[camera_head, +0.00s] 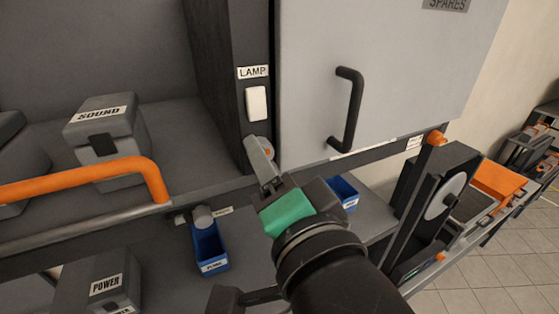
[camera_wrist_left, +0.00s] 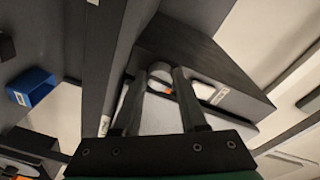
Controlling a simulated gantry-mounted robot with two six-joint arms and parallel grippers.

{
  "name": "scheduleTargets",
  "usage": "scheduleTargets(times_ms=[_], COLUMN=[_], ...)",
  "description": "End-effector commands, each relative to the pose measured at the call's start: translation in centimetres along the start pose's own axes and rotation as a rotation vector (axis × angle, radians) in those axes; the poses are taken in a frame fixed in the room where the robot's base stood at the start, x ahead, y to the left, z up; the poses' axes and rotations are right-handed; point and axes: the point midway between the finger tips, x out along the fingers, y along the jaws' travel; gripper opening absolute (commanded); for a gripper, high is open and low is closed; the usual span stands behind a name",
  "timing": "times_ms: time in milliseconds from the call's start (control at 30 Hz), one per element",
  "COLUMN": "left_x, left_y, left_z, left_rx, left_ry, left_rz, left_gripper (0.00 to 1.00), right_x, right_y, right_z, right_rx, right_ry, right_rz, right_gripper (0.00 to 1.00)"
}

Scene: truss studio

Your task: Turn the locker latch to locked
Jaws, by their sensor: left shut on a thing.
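The locker is a pale grey door (camera_head: 400,60) labelled SPARES, with a black bar handle (camera_head: 347,110). My left gripper (camera_head: 264,160) is at the door's lower left edge, just under the LAMP switch. It is shut on the latch, which my fingers mostly hide. In that view my left gripper (camera_wrist_left: 160,74) reaches up to a dark panel. I cannot read the latch's position. My right gripper is not in view.
A white switch (camera_head: 256,104) sits on the dark post. An orange rail (camera_head: 90,175) crosses the left shelf, near a grey SOUND box (camera_head: 103,145). A dark device (camera_head: 440,200) stands right of my arm.

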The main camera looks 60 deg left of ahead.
Motion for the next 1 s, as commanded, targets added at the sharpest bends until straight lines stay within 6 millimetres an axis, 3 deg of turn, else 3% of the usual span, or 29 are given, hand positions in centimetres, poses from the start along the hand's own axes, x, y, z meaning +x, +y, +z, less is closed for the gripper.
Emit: scheduleTargets(times_ms=[600, 1000], left_x=[0.0, 0.0], left_y=[-0.3, -0.4], left_z=[-0.1, -0.2], left_rx=[0.419, 0.526], left_ry=[-0.023, -0.029], left_rz=[0.033, 0.042], left_gripper=[0.0, 0.0], right_x=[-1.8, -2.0], right_y=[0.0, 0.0], right_z=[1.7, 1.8], right_rx=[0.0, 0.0], right_ry=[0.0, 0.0], right_rz=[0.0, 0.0], right_gripper=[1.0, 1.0])
